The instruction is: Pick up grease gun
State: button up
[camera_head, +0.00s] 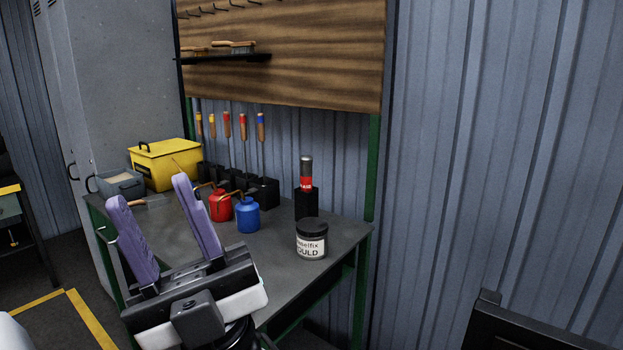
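A cylinder with a red band and dark grey top (306,170) stands upright in a black holder (307,204) at the right rear of the grey workbench (181,239); it may be the grease gun, but its label is too small to read. A red can (221,206) and a blue can (247,216), each with a thin spout, stand mid-bench. My gripper (148,192) is at the front left, its two purple fingers spread apart with nothing held between them. It is left of the cans and well left of the cylinder. My gripper hides part of the bench.
A jar with a white label (311,240) stands in front of the black holder. Several wooden-handled tools (243,129) stand in black blocks at the back. A yellow box (161,163) and a grey bin (121,183) fill the left end. A wooden board (300,60) hangs above.

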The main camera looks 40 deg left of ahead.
aim_at(306, 162)
jog(key=j+z, duration=0.15)
jog(key=j, duration=0.35)
jog(key=k+j+z, duration=0.1)
jog(key=j, duration=0.4)
jog(key=k+j, duration=0.1)
jog(key=j, duration=0.7)
jog(key=k+j+z, duration=0.1)
jog(key=j, duration=0.35)
jog(key=k+j, duration=0.15)
jog(key=j, duration=0.25)
jog(key=k+j, duration=0.1)
jog(key=j, duration=0.3)
